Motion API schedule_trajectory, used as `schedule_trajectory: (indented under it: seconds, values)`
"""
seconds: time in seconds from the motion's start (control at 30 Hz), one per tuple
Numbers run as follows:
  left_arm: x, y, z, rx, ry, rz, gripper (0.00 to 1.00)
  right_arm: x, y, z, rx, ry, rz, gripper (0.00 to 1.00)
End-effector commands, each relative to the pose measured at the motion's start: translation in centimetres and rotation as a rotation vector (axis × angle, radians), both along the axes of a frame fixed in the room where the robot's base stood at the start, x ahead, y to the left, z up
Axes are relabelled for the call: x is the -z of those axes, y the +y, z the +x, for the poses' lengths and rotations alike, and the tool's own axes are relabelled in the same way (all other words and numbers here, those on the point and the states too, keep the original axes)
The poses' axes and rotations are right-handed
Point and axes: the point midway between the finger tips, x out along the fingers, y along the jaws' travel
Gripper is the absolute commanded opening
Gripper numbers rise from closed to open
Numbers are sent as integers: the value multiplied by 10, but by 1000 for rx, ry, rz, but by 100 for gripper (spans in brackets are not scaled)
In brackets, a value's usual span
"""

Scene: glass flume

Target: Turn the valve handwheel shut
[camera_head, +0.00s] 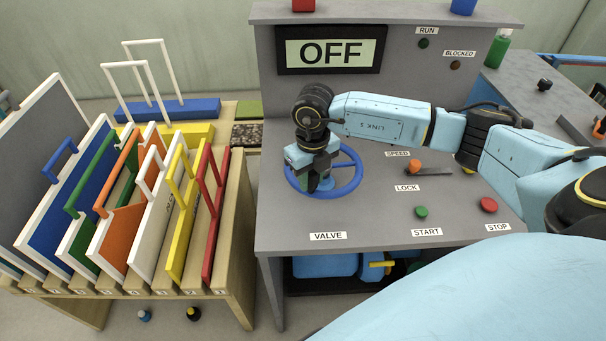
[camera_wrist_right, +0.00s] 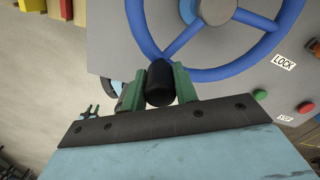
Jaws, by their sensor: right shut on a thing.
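The valve handwheel (camera_head: 351,182) is a blue ring with spokes, lying over the grey console above the VALVE label. It also shows in the right wrist view (camera_wrist_right: 218,72), with a grey hub at the top. My right gripper (camera_head: 318,187) reaches down over the left front part of the wheel. In the right wrist view its green fingers (camera_wrist_right: 159,88) are shut on a black knob (camera_wrist_right: 160,80) at the wheel's rim. The hand hides part of the wheel in the head view. A small green two-pronged shape in the right wrist view may be my left gripper; it is too small to tell.
The console (camera_head: 275,235) carries a display reading OFF (camera_head: 330,53), an orange-tipped speed lever (camera_head: 415,167), a green START button (camera_head: 421,212) and a red STOP button (camera_head: 488,205). A wooden rack (camera_head: 236,270) of coloured panels stands close to its left.

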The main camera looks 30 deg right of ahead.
Motion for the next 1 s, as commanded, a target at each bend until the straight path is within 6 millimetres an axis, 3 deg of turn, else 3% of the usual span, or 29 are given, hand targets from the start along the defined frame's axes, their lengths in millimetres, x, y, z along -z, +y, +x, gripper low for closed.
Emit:
schedule_trajectory:
  seconds: [0.4,1.0]
  values:
    - [19,0,0,1,0,0,36,1,-21,-21,-311,-2,0,0]
    - [24,0,0,1,-1,0,36,-1,-32,-28,-307,-1,-3,0]
